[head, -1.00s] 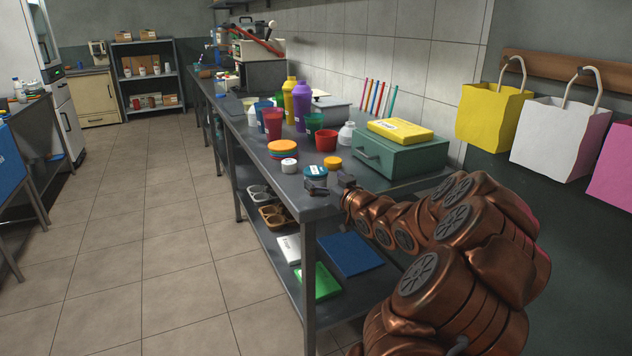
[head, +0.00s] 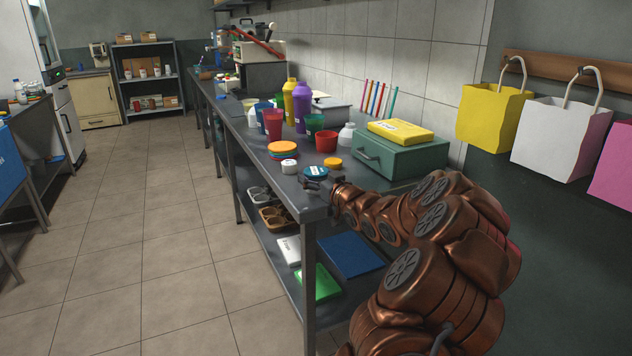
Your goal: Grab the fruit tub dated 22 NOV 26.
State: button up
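Small tubs stand near the close end of the steel counter. One has a teal lid (head: 316,172), one is white with a label (head: 289,167), and one has an orange-yellow lid (head: 332,162). Their labels are too small to read, so I cannot tell which is dated 22 NOV 26. My gripper (head: 322,186) is low over the counter's near end, just in front of the teal-lidded tub. Its fingers look apart, with nothing seen between them. I cannot tell whether it touches that tub.
A green box (head: 400,160) with a yellow packet (head: 400,131) stands right of the tubs. Stacked coloured lids (head: 282,150), a red cup (head: 326,141) and tall bottles stand behind. The counter's front edge is close to my gripper. The tiled floor on the left is clear.

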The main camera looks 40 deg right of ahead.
aim_at(316, 170)
jog(key=c, duration=0.9)
jog(key=shift+o, duration=0.2)
jog(key=shift+r, duration=0.15)
notch_tip(316, 170, up, 4)
jog(key=shift+f+p, duration=0.25)
jog(key=shift+p, duration=0.35)
jog(key=s+a+r, duration=0.1)
jog(key=s+a, duration=0.7)
jog(key=s, duration=0.5)
jog(key=shift+s+r+p, duration=0.15)
jog(key=shift+s+p, duration=0.15)
jog(key=shift+s, duration=0.1)
